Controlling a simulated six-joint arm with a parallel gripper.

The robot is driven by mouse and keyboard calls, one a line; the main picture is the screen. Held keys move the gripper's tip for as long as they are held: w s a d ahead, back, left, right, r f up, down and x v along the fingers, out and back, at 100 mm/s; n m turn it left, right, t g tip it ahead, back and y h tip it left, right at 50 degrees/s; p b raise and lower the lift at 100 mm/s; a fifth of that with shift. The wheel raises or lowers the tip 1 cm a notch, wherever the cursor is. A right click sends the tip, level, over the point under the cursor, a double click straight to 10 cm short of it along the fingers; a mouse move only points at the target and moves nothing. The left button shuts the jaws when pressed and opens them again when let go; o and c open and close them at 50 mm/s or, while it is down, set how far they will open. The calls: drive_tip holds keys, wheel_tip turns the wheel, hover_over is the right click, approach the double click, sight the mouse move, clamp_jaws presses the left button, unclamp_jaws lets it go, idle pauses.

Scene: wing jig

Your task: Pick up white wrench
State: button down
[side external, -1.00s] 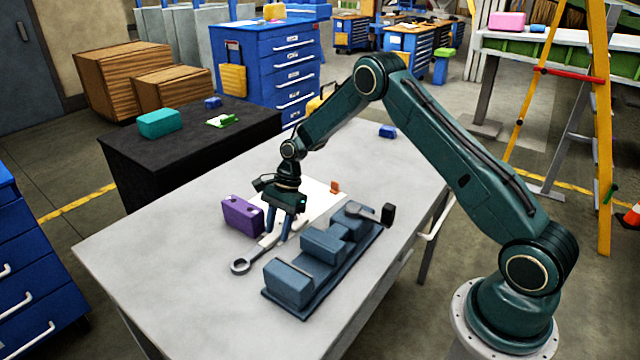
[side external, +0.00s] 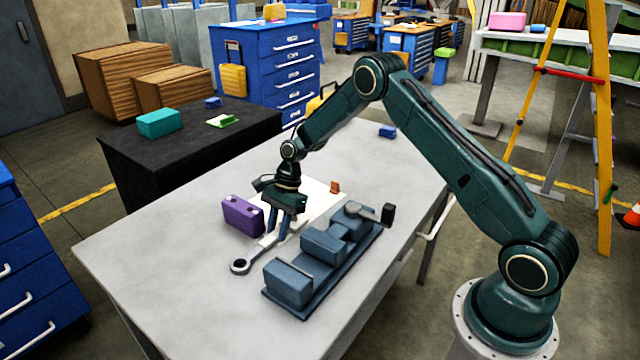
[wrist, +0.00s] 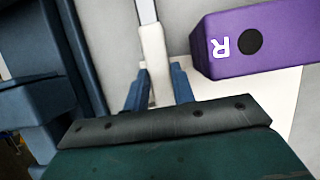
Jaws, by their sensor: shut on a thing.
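The white wrench has a pale handle (side external: 268,240) and a grey ring end (side external: 240,266) that points to the front left over the table. In the wrist view, its white handle (wrist: 153,48) runs up from between the fingers into a grey shaft. My gripper (side external: 278,234) points down and is shut on the handle; its blue fingers (wrist: 158,92) sit on either side of it. The wrench lies at or very near table height; I cannot tell whether it touches. Its far end is hidden by my gripper.
A purple block (side external: 242,216) marked R stands close to the left of my gripper. A blue-grey jig (side external: 322,246) with raised blocks stands close to the right. A small orange piece (side external: 335,187) lies behind on a white sheet (side external: 318,197). The table's front left (side external: 150,250) is clear.

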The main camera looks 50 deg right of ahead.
sight(278, 231)
drive_tip(key=shift+r, duration=0.15)
wheel_tip(278, 231, up, 20)
idle(0.7)
drive_tip(key=shift+f, duration=0.2)
idle(0.4)
